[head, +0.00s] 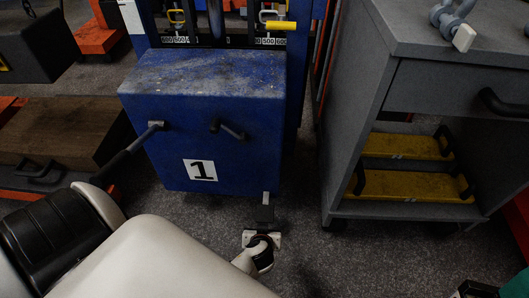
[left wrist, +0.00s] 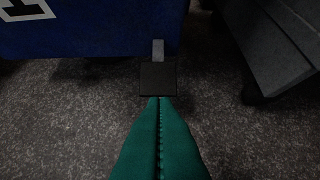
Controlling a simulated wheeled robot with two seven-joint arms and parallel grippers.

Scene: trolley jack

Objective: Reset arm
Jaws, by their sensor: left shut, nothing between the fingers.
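The blue trolley jack (head: 215,110) stands in the middle of the head view, with a white label "1" on its front. Its lower edge also shows in the left wrist view (left wrist: 95,30). A dark pedal (left wrist: 158,78) on a short grey bar sticks out low at its front. Two lever handles (head: 230,130) are on the front face. My left gripper (left wrist: 158,102) has green fingers, shut and empty, their tips at the near edge of the pedal; I cannot tell whether they touch.
A grey cabinet (head: 345,110) stands to the right, with yellow trays (head: 415,182) on its lower shelf. Dark and orange equipment (head: 95,38) is at the left. Dark speckled floor (head: 350,265) is open in front of the jack and cabinet.

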